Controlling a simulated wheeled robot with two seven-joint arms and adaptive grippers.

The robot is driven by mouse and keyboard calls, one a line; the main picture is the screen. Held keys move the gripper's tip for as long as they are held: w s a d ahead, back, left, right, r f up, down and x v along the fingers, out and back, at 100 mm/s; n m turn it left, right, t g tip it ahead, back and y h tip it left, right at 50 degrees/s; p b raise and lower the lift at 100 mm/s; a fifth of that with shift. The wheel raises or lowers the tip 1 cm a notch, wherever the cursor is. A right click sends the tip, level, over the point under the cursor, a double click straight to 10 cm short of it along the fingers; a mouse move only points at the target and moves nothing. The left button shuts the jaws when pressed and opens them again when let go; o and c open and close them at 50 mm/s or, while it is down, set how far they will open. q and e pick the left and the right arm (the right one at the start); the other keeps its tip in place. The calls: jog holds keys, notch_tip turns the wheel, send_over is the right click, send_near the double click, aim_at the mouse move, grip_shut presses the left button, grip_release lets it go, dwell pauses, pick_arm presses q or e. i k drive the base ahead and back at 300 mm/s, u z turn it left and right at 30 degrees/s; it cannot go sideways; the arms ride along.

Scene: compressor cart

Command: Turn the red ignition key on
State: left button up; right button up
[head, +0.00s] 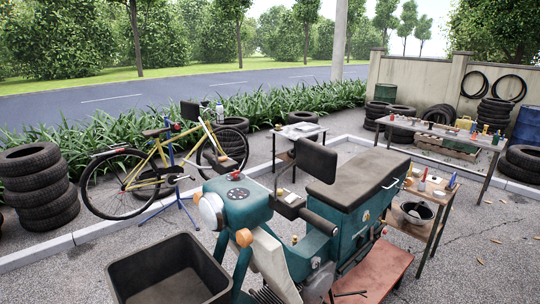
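A teal three-wheeled or scooter-like vehicle (322,248) stands in the middle foreground, with a round headlamp (211,210) and orange indicator lamps. On top of its teal headlamp housing (247,202) is a dark round panel (238,193). A small red piece (235,176), which looks like the ignition key, stands at the panel's back edge. It is too small to tell which way it is turned. Neither of my grippers is in view, and nothing touches the red piece.
A dark mirror (316,160) and black handlebar grip (321,223) stand right of the panel. An open dark bin (128,270) is front left. A yellow bicycle (155,165) stands behind. A side table (408,226) holds tools at right. Space above the panel looks clear.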

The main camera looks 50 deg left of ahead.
aim_at(235, 173)
jog(key=u, duration=0.1)
jog(key=i, duration=1.2)
jog(key=u, duration=3.35)
